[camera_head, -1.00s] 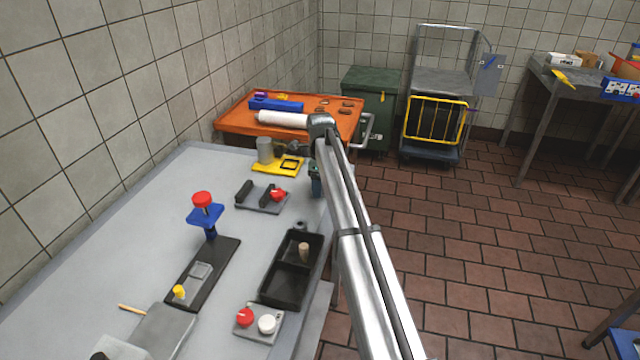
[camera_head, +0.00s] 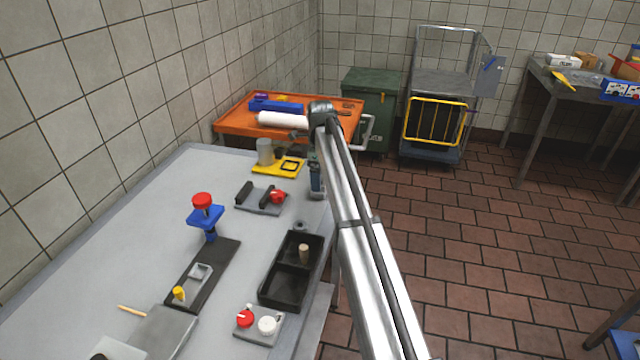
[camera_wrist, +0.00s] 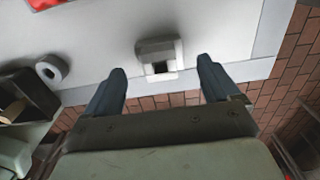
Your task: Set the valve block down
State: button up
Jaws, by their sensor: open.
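A small grey block (camera_wrist: 158,57) with a notch and a pale front face, which appears to be the valve block, rests on the light grey tabletop (camera_wrist: 115,40) near its edge in the wrist view. My gripper (camera_wrist: 160,80) is open. Its two dark blue fingers stand to either side of the block, with gaps between block and fingers. In the head view my gripper (camera_head: 317,180) is at the table's right edge, partly hidden by my arm. I cannot make out the block there.
A grey ring (camera_wrist: 50,70) lies left of the block. A black two-compartment tray (camera_head: 290,270) holds a tan peg (camera_head: 303,253). A grey fixture with a red knob (camera_head: 278,197) stands left of my gripper. An orange table (camera_head: 235,122) is behind.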

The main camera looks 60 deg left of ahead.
notch_tip(320, 180, up, 8)
dwell(0.4)
